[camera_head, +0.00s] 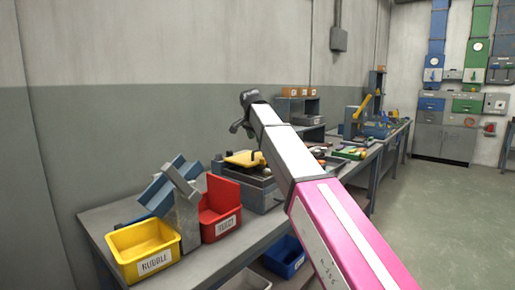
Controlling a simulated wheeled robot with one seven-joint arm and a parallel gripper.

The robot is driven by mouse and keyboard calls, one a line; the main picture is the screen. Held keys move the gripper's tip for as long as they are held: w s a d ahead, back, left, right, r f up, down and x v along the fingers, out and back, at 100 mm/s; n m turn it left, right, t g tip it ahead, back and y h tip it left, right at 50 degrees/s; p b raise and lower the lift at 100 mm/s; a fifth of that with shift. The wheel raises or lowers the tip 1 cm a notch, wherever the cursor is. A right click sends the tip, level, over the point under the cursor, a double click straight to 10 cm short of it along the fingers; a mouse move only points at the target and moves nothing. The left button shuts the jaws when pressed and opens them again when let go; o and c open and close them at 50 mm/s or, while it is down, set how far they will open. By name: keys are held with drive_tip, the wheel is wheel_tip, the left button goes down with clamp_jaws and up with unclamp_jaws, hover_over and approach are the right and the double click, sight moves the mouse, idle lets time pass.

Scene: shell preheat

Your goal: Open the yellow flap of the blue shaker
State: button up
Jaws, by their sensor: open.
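My gripper (239,127) is dark and open, at the end of my arm with its white and pink links. In the picture it appears above a yellow plate (242,158), apart from it and empty. The yellow plate lies about flat on top of a grey-blue box-shaped machine (262,194) on the near bench. Farther back, a blue machine (379,130) stands near a raised, slanted yellow part (363,106). I cannot tell for sure which of the two is the shaker. My arm hides part of the bench between them.
A yellow bin labelled RUBBLE (146,251), a red bin (220,207) and a slanted blue piece on a grey stand (183,218) are on the near bench, left. Grey shelves (299,107) stand behind my arm. A blue bin (285,258) is below. The floor (450,225) at right is clear.

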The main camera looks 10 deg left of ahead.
drive_tip(key=x, duration=0.5)
drive_tip(key=shift+w+f, duration=0.15)
drive_tip(key=shift+f, duration=0.25)
clamp_jaws()
